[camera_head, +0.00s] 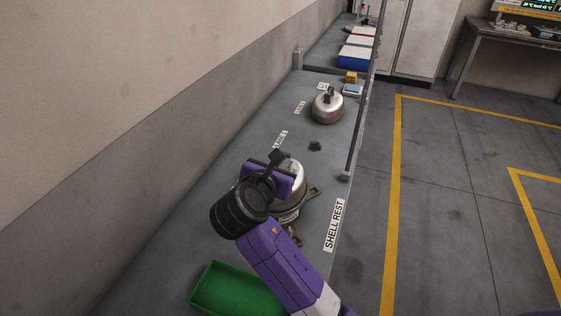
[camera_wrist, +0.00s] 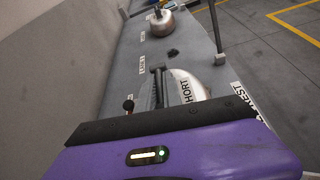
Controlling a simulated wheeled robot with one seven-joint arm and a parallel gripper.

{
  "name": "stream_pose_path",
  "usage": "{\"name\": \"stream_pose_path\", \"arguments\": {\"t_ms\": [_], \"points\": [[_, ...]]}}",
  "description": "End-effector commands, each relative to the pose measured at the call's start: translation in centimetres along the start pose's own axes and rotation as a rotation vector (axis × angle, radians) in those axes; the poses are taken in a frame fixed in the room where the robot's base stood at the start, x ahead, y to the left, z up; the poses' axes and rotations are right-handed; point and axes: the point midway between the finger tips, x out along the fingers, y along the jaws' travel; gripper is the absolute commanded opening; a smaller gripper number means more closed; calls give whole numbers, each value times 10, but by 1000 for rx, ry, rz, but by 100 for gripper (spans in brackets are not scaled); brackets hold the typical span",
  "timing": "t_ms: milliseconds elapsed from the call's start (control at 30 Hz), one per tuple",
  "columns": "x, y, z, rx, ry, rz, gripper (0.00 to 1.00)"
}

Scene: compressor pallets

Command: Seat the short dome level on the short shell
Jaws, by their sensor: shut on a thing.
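My gripper (camera_head: 277,176) is over the near part of the bench, shut on the short dome (camera_head: 296,178), a shiny silver cap. The purple gripper body hides the grip and much of the dome. In the wrist view, dark fingers (camera_wrist: 160,88) stand in front of the silver dome (camera_wrist: 190,82). The short shell (camera_head: 289,216) is below the dome, a rounded body with a white label, mostly hidden by my arm. I cannot tell whether dome and shell touch or whether the dome is level.
Another silver dome (camera_head: 327,109) with a dark handle stands farther along the bench (camera_head: 225,215). A small dark piece (camera_head: 315,146) lies between. A green tray (camera_head: 235,288) is near. A dark post (camera_head: 356,125) and rail run along the right edge. The wall closes the left.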

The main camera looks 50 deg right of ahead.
Motion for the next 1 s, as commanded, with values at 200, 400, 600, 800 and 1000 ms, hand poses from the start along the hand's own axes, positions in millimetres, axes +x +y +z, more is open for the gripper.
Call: {"name": "stream_pose_path", "arguments": {"t_ms": [200,400,600,800,1000], "points": [[0,0,1,3,-4,2,0],[0,0,1,3,-4,2,0],[0,0,0,2,-3,2,35],[1,-1,-3,-1,3,-1,35],[-10,1,-2,-1,0,3,35]]}}
